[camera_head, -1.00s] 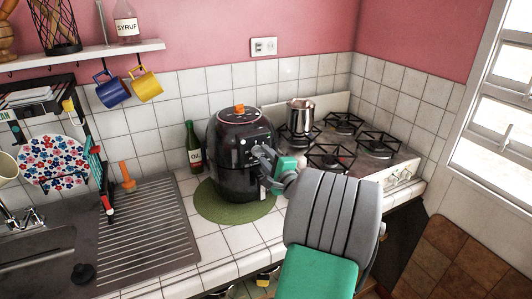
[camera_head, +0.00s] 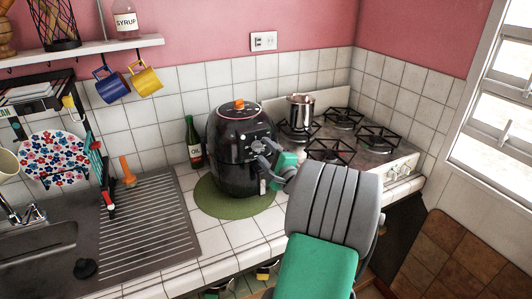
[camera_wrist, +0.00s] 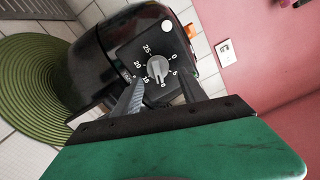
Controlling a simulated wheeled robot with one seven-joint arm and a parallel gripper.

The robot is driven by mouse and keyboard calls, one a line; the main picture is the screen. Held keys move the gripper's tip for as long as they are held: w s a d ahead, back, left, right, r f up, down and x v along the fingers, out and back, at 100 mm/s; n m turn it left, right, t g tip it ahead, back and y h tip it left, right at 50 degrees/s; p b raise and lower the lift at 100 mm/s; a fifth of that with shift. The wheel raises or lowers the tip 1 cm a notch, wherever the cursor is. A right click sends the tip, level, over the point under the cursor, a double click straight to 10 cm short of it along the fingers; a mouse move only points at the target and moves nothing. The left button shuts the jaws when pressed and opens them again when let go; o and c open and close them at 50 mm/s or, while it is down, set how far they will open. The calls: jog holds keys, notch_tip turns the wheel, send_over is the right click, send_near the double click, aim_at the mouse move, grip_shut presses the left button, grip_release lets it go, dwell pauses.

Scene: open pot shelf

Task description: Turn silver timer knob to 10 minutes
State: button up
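A black air fryer (camera_head: 235,170) stands on a round green mat (camera_head: 206,205) on the tiled counter. In the wrist view the black air fryer (camera_wrist: 105,55) appears turned on its side, with a dark dial panel. The silver timer knob (camera_wrist: 157,67) sits in the middle of this panel, ringed by white numbers such as 0, 15 and 25. Its exact setting is hard to read. My gripper (camera_wrist: 161,76) is open, with one fingertip on each side of the knob. I cannot tell whether they touch it. In the head view my gripper (camera_head: 268,150) is in front of the fryer's panel.
A green oil bottle (camera_head: 193,145) stands left of the fryer. A metal pot (camera_head: 300,112) is on the stove (camera_head: 375,150) at right. The sink drainboard (camera_head: 150,235) lies at left. Blue and yellow mugs (camera_head: 146,80) hang under the shelf.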

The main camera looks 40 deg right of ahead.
jog(key=b+v, duration=0.2)
jog(key=v, duration=0.5)
jog(key=shift+s, duration=0.4)
jog(key=shift+a, duration=0.15)
